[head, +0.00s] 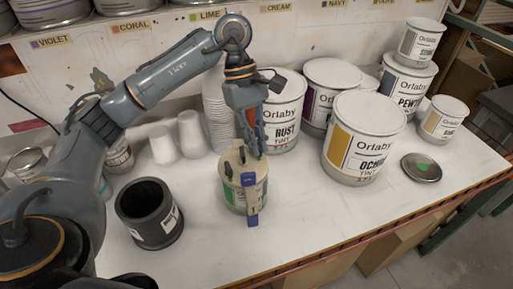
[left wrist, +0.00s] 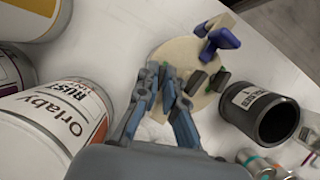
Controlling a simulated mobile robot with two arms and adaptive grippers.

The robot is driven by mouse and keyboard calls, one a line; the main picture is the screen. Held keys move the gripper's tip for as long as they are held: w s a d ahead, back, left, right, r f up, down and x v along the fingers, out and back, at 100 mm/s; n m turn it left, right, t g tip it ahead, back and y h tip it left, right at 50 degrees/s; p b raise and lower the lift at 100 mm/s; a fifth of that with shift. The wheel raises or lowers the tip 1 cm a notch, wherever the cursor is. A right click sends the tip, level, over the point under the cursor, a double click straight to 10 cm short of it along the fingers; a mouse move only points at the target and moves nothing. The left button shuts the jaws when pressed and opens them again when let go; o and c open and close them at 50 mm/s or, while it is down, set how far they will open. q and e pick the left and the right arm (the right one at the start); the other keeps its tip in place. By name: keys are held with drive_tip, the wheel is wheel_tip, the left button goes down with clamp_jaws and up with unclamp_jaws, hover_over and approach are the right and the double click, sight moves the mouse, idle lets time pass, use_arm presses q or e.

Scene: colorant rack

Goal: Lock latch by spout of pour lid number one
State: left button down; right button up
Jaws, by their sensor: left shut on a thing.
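A small can (head: 232,197) with a beige pour lid (head: 236,160) stands upright near the middle of the table. Dark latches stick up from the lid, and a blue-purple piece (head: 251,190) sits at its front edge. The left wrist view shows the beige lid (left wrist: 178,50), dark latches (left wrist: 198,80) and the blue piece (left wrist: 218,40) by a beige projection. My left gripper (head: 258,150) points down at the lid's far right side. Its fingers (left wrist: 166,80) are shut on a part of the lid, but they hide which part. My right gripper is not in view.
A black cylindrical holder (head: 148,215) stands left of the can. A Rust can (head: 283,110) and a large Ochre can (head: 362,140) stand behind and right. White cups (head: 190,135) are behind left. A loose round lid (head: 421,168) lies right. The table front is clear.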

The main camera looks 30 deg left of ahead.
use_arm(q)
drive_tip(key=shift+m+g+b, duration=0.3)
drive_tip(key=shift+m+b, duration=0.25)
drive_tip(key=shift+m, duration=0.25)
drive_tip(key=c, duration=1.5)
unclamp_jaws()
drive_tip(key=shift+o, duration=0.2)
drive_tip(key=shift+y, duration=0.3)
